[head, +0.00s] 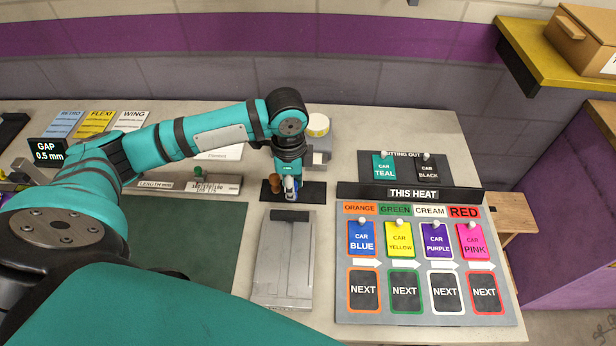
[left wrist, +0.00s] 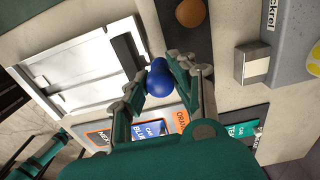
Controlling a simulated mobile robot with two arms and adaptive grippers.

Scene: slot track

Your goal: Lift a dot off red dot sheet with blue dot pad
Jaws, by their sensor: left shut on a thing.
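My left gripper (head: 291,194) points down over a dark strip (head: 316,191) at the middle of the table. It is shut on a rounded blue knob, which I take for the blue dot pad (left wrist: 158,77). In the left wrist view the knob sits between the fingertips of my left gripper (left wrist: 155,82). The gripper covers most of it in the head view, and I cannot tell whether its underside touches the strip. I cannot make out a red dot sheet in either view.
A brown knob (head: 275,181) stands on the strip beside the gripper; it also shows in the left wrist view (left wrist: 191,13). A grey metal plate (head: 284,262) lies in front. A grey dispenser (head: 317,150) stands behind. The heat board (head: 415,307) is to the right.

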